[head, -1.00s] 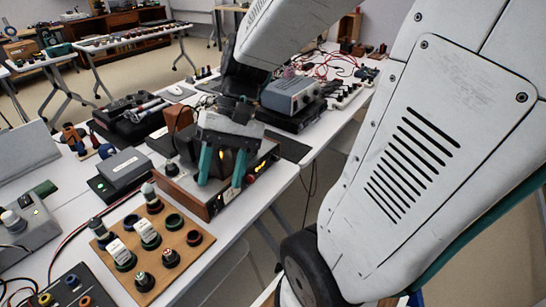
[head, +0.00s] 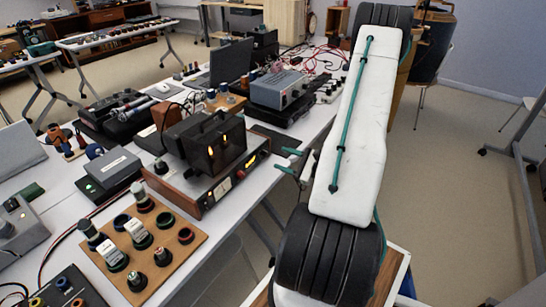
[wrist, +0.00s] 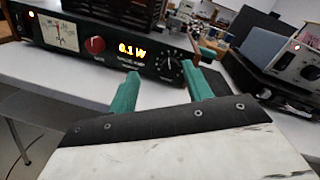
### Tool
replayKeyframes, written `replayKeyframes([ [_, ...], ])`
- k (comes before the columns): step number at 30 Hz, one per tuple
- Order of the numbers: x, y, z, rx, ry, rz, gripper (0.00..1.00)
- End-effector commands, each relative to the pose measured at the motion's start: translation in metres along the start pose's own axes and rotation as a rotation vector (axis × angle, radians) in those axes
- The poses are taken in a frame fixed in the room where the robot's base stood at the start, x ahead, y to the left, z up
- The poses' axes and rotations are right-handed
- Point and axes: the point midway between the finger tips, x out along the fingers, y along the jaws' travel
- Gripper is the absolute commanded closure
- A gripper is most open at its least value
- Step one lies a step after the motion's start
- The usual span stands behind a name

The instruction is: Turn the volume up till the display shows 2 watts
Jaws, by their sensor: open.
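The tube amplifier (head: 222,187) stands on the white table, with wooden sides and a black cage with glowing tubes on top. In the wrist view, its lit display (wrist: 132,51) reads about 0.1 W. A black knob (wrist: 168,64) with scale marks around it sits right of the display. A red knob (wrist: 95,45) and a needle meter (wrist: 58,33) are on the left of the panel. My gripper (head: 280,161) is in front of the panel, open and empty. In the wrist view, its teal fingertips (wrist: 160,70) are apart, below and in front of the black knob, not visibly touching it.
A wooden board (head: 154,240) with several knobs and plugs lies in front of the amplifier. A grey box (head: 280,88) stands behind, to the right. A grey device (head: 111,167) is to the left. The floor beyond the table's right edge is open.

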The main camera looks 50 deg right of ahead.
Motion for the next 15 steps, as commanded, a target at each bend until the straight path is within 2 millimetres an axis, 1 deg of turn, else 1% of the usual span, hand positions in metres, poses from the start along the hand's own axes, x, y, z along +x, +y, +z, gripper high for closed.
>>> replayKeyframes([
  [1,-0.009,0.0,-0.012,0.015,0.02,-0.041,0.5],
  [3,-0.015,-0.002,-0.022,0.025,0.038,-0.077,0.5],
  [6,-0.015,-0.002,-0.028,0.03,0.048,-0.096,0.5],
  [8,-0.008,-0.003,-0.028,0.03,0.049,-0.097,0.5],
  [15,0.031,-0.006,-0.029,0.029,0.047,-0.093,0.5],
])
